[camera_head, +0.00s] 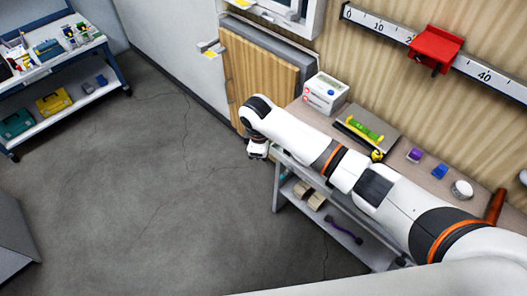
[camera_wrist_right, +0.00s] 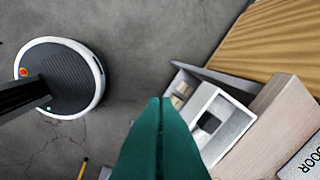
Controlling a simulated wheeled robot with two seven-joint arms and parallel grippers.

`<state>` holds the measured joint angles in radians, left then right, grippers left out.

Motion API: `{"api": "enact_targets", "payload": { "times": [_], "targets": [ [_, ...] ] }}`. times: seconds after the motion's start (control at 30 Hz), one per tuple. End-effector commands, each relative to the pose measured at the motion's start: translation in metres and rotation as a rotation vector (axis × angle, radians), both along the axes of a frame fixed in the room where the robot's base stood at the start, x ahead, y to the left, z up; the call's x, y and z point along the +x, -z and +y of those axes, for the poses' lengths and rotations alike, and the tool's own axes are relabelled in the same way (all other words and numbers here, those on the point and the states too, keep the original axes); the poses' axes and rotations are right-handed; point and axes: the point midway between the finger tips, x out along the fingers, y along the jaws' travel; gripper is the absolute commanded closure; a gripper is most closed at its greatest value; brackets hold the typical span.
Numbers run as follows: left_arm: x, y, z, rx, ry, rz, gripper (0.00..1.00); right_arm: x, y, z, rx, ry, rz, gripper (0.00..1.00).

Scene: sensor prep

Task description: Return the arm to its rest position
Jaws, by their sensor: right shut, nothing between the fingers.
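My right arm (camera_head: 320,150) reaches in from the lower right in the head view. It stretches across the near side of the workbench, and its wrist end (camera_head: 258,149) hangs past the bench's left end, over the floor. The fingers cannot be made out in the head view. In the right wrist view the green fingers of my right gripper (camera_wrist_right: 160,110) are pressed together with nothing between them. My left gripper is in neither view.
A red slider (camera_head: 434,48) sits on the wall ruler (camera_head: 381,27). A shelf cart (camera_head: 89,96) stands far left. Open floor (camera_head: 150,190) lies between.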

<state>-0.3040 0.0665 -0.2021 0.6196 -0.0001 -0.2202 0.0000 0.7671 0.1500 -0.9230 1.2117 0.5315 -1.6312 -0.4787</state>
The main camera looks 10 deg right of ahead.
Motion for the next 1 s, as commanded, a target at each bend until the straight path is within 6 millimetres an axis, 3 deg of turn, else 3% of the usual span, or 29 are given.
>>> {"api": "enact_targets", "payload": {
  "times": [0.2, 0.67, 0.77, 0.9, 1.0],
  "targets": [
    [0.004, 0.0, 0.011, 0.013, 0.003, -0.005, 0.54, -0.001, -0.004, -0.001, -0.001, 0.001, 0.0, 1.0],
    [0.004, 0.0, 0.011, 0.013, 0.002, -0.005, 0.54, -0.006, 0.0, 0.003, 0.013, 0.004, 0.002, 1.0],
    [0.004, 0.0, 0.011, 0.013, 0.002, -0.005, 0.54, -0.028, 0.011, 0.014, 0.065, 0.021, 0.008, 1.0],
    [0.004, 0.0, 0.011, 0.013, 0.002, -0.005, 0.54, -0.081, 0.026, 0.031, 0.2, 0.114, 0.005, 1.0],
    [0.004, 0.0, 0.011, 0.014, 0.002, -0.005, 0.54, -0.12, 0.029, 0.029, 0.294, 0.237, -0.009, 1.0]
  ]
}}
